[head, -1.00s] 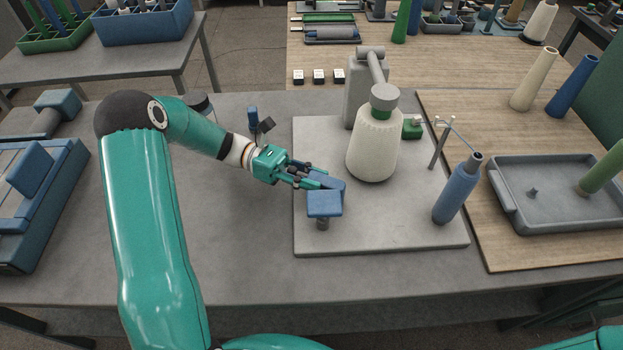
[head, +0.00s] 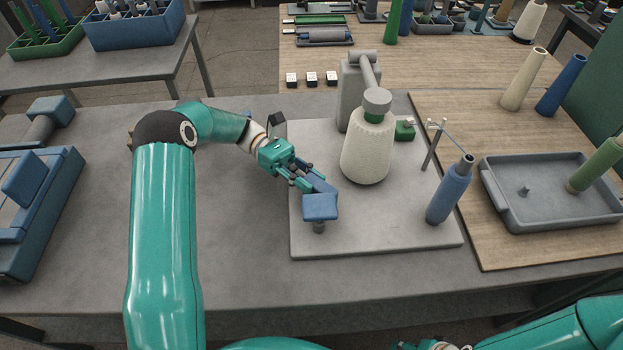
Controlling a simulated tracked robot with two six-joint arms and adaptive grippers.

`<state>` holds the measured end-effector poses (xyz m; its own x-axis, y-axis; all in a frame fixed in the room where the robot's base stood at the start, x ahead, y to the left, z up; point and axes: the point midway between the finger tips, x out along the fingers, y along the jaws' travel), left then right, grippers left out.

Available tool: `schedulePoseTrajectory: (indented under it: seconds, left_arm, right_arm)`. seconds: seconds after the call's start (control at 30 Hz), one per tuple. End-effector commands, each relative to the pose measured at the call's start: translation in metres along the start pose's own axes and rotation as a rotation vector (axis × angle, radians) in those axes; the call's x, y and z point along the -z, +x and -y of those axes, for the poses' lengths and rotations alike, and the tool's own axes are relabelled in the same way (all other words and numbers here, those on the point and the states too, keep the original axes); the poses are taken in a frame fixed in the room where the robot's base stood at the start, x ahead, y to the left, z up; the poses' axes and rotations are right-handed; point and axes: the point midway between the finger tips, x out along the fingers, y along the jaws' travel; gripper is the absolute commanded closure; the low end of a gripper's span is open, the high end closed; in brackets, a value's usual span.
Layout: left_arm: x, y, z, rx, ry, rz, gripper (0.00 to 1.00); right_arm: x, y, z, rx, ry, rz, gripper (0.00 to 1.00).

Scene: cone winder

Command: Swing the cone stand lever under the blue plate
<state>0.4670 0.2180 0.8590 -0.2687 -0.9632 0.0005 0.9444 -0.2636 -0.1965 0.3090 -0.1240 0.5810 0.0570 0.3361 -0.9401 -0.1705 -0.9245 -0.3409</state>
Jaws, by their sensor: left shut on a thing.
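The blue plate (head: 320,208) sits on a short grey post near the front left of the grey base board (head: 385,242). A blue lever (head: 319,184) lies just behind the plate, and its near end meets or passes behind the plate's back edge. I cannot tell whether any of it is under the plate. My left gripper (head: 308,185) is shut on the lever from the left, pointing down and to the right. The cream yarn cone (head: 366,153) stands upright behind and to the right. My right gripper (head: 412,346) barely shows at the bottom edge; its fingers cannot be made out.
A grey post with an arm (head: 358,85) reaches over the cone. A tilted blue tube (head: 449,190) and a thin wire guide (head: 431,148) stand at the board's right. A grey tray (head: 545,215) lies further right.

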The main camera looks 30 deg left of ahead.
Motion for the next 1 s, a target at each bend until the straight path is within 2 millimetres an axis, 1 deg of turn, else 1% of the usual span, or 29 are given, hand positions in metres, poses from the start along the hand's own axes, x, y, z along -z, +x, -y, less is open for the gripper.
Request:
schedulePoseTrajectory:
  seconds: [0.07, 0.1, 0.17, 0.43, 0.57, 0.67, 1.0]
  left_arm:
    - [-0.001, -0.003, -0.002, -0.018, 0.004, -0.001, 1.00]
    - [-0.001, -0.003, -0.002, -0.018, 0.004, -0.001, 0.71]
    - [-0.001, -0.003, -0.002, -0.019, 0.004, -0.001, 0.63]
    - [-0.001, -0.003, 0.000, -0.014, 0.003, 0.000, 0.63]
    - [-0.007, -0.003, 0.002, -0.014, 0.005, -0.001, 0.63]
    - [-0.018, -0.003, 0.004, -0.014, 0.006, -0.002, 0.63]
    - [-0.077, -0.003, 0.013, -0.016, 0.005, -0.001, 0.63]
  right_arm:
    - [0.000, 0.000, 0.000, 0.000, 0.000, 0.000, 0.45]
    - [0.000, 0.000, 0.000, 0.000, 0.000, 0.000, 0.45]
    - [0.000, 0.000, 0.000, 0.000, 0.000, 0.000, 0.45]
    - [0.000, 0.000, 0.000, 0.000, 0.000, 0.000, 0.45]
    - [0.000, -0.001, 0.000, 0.000, 0.000, 0.000, 0.45]
    - [0.000, -0.001, 0.000, 0.000, 0.000, 0.000, 0.45]
    - [0.000, 0.000, 0.000, 0.000, 0.000, 0.000, 0.45]
